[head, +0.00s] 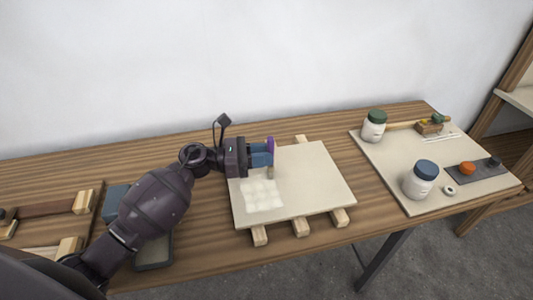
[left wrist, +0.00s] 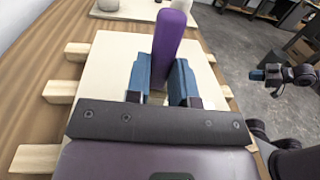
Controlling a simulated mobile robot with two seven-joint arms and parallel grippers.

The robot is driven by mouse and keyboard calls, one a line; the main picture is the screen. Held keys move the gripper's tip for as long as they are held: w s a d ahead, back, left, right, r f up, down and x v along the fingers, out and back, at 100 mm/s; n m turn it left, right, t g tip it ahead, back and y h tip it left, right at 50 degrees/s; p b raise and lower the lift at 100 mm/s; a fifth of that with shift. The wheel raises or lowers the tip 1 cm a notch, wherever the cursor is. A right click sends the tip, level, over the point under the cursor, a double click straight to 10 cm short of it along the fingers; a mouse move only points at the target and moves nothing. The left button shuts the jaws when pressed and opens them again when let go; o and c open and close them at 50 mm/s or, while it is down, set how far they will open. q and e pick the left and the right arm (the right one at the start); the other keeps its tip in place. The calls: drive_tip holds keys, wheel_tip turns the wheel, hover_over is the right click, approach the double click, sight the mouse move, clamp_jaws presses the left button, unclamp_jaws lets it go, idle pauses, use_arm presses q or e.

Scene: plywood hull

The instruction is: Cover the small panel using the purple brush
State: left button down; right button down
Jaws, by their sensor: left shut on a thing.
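The small panel (head: 318,182) is a cream board lying flat on wooden battens on the table. A whiter patch of blocky strokes (head: 262,195) covers part of its front left; the rest looks bare cream. My left gripper (head: 262,155) is above the panel, shut on the purple brush (head: 271,144). The brush is roughly upright, its tan head (head: 270,172) pointing down at the panel; I cannot tell whether it touches. My right gripper (left wrist: 259,75) shows small at the right there.
A cream board (head: 395,165) at the right holds a green-lidded jar (head: 374,127), a blue-lidded jar (head: 420,180) and a dark tray (head: 485,171) with an orange item. Wooden battens (head: 300,228) stick out from under the panel. A wall stands behind the table.

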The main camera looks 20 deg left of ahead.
use_arm(q)
drive_tip(key=shift+s+a, duration=0.2)
drive_tip(key=shift+a, duration=0.15)
drive_tip(key=shift+s+a, duration=0.1)
drive_tip(key=shift+s+a, duration=0.35)
drive_tip(key=shift+a, duration=0.2)
drive_tip(key=shift+s+a, duration=0.15)
drive_tip(key=shift+a, duration=0.05)
drive_tip(key=shift+s+a+b, duration=0.35)
drive_tip(key=shift+s+a, duration=0.05)
drive_tip(key=shift+a, duration=0.2)
drive_tip(key=shift+s+a, duration=0.15)
drive_tip(key=shift+a, duration=0.05)
drive_tip(key=shift+s+a, duration=0.1)
drive_tip(key=shift+a, duration=0.1)
